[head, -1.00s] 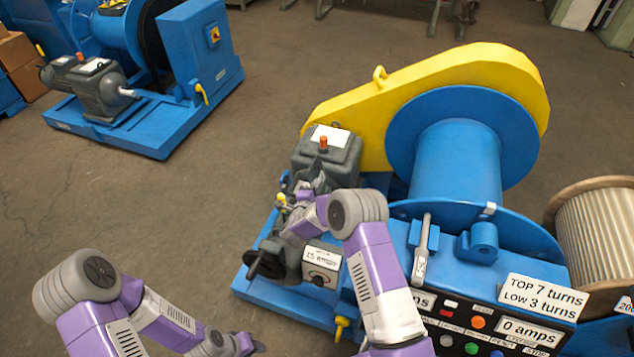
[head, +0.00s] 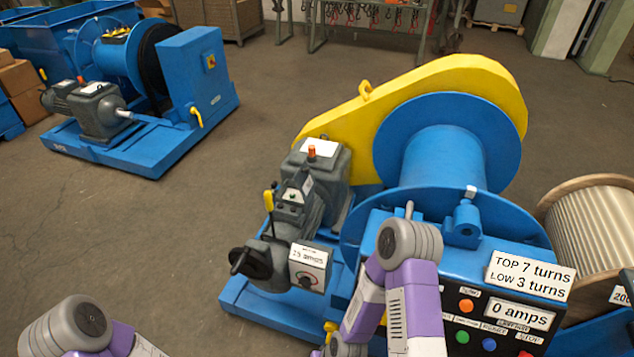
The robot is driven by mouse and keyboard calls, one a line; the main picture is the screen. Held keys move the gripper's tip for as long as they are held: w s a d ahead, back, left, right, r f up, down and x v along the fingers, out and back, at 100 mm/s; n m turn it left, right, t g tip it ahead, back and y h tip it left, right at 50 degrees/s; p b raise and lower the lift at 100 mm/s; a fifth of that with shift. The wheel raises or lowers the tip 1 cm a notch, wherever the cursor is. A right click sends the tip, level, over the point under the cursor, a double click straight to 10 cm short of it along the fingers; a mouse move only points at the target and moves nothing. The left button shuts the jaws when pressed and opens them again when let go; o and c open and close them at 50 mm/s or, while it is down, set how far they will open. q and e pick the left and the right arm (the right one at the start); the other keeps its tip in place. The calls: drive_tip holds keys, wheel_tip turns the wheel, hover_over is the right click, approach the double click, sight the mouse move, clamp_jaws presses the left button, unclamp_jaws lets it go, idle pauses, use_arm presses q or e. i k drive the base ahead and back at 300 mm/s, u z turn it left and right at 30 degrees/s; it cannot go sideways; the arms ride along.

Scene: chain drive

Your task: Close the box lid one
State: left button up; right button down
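No part is plainly marked as box lid one, and I cannot tell which lid is meant. A small white-faced box (head: 308,268) with a dial and a "15 amps" label sits on the front of the grey motor unit. Behind it stands a grey gearbox (head: 322,180) with a white plate and an orange-red cap on top; no raised lid shows there. My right arm bends in front of the blue control panel, its forearm running down out of the bottom edge. My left arm shows only at the bottom left corner. Neither gripper shows.
The blue winch drum (head: 445,160) and yellow chain guard (head: 430,105) stand behind the motor. A yellow-handled lever (head: 268,200) rises beside the motor. A cable reel (head: 590,225) stands at right, another blue winch (head: 150,140) at back left. The floor between is clear.

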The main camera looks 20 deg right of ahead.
sight(304, 178)
drive_tip(key=k, duration=0.95)
drive_tip(key=u, duration=0.75)
drive_tip(key=i, duration=1)
drive_tip(key=z, duration=0.45)
drive_tip(key=i, duration=0.8)
drive_tip(key=z, duration=0.65)
